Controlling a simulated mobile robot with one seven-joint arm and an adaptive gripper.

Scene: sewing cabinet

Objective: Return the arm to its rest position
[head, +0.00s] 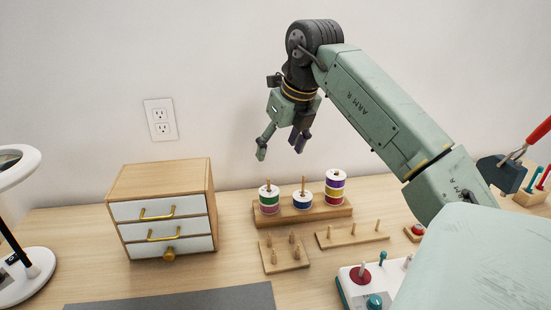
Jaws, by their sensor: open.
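My gripper (281,148) hangs in the air at the end of my arm, in the upper middle of the head view. It points down and its fingers are apart with nothing between them. It is above and behind the table, over the area of the spool rack (317,213), and appears clear of everything. My arm reaches in from the lower right and bends at a dark elbow near the top of the view.
A small cabinet (165,177) with white drawer fronts stands left on the table. Peg boards (352,240) (285,265) lie in front of the rack. A lamp (20,165) stands far left, a grey mat (180,299) at the front, and a white box (355,286) with knobs right.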

